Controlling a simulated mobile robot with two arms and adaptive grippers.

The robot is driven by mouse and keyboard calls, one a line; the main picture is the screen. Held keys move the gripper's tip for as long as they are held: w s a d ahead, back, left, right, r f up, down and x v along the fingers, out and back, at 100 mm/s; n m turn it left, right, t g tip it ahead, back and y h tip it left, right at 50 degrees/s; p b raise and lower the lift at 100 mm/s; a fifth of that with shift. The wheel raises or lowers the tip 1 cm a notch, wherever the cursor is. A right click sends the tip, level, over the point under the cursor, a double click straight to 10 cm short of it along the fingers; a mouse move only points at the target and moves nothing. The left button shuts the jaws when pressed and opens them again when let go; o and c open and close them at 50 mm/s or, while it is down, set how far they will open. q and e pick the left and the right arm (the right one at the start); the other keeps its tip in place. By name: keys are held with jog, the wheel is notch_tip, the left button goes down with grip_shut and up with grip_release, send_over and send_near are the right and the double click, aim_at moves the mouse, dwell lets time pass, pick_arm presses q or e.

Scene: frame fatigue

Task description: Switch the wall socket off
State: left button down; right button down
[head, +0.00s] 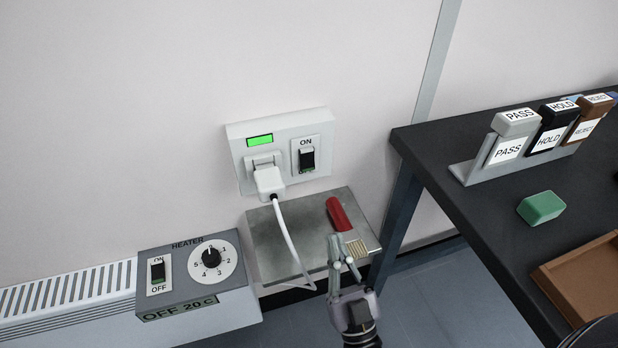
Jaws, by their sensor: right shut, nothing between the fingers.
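The wall socket (284,128) is a white box on the wall with a lit green indicator (260,140). Its black rocker switch (307,158) sits on the right side under the label ON, with a green strip at its lower end. A white plug (268,181) is in the socket's left side, and its cord hangs down. My right gripper (343,248) is shut and empty, below and right of the socket, apart from the switch. It shows in front of a metal shelf (275,252). My left gripper is not in view.
A red-handled brush (338,214) lies on the metal shelf beside my right gripper. A heater (195,270) with a dial and switch, its display reading OFF 20 C, stands at lower left. A dark table (440,150) with labelled stamps and a green block (541,207) fills the right.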

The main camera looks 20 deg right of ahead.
aim_at(309, 154)
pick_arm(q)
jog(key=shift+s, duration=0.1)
